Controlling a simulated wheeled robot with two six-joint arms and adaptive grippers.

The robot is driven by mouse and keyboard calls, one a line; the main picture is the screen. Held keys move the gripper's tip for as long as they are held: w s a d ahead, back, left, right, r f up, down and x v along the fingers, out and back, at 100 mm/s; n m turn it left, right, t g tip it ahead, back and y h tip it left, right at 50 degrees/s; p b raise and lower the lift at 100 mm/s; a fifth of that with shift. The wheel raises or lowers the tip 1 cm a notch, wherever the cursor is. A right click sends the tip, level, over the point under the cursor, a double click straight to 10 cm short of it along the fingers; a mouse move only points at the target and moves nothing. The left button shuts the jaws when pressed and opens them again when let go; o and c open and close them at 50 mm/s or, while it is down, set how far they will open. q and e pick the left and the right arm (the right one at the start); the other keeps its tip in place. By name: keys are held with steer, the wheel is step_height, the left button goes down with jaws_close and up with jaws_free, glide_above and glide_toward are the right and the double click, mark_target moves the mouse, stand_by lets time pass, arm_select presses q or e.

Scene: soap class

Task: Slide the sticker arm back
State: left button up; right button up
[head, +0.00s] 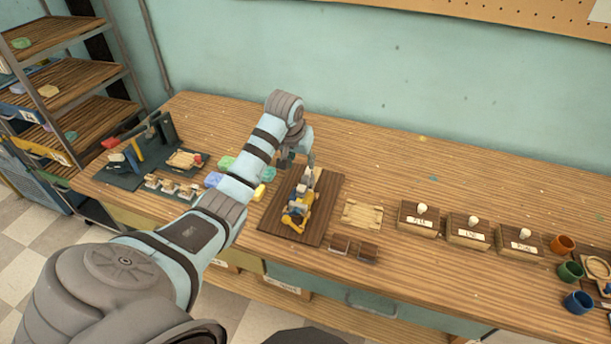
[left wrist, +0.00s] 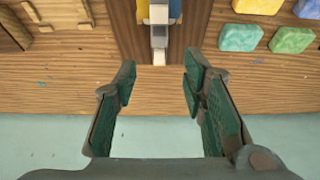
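A small yellow and blue device (head: 297,212) stands on a dark wooden board (head: 268,218) in the middle of the workbench. Its upper part, a grey-white arm (left wrist: 159,38) with yellow and blue beside it, shows at the top of the left wrist view. My left gripper (head: 297,158) hangs over the back end of the board, just behind the device. In the left wrist view the left gripper (left wrist: 158,82) has its green-padded fingers spread wide, with nothing between them. The grey-white arm lies ahead of the gap, apart from both fingers. My right gripper is not in view.
Coloured soap bars (left wrist: 240,38) lie left of the board in the head view, partly behind my left arm. A light wooden tray (head: 362,214), labelled wooden blocks (head: 418,220) and coloured cups (head: 563,245) stand to the right. The bench behind the board is clear up to the wall.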

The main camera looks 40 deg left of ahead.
mark_target(306, 176)
arm_select(q)
steer(key=b+x, duration=0.2)
steer(key=x, duration=0.8)
jaws_close()
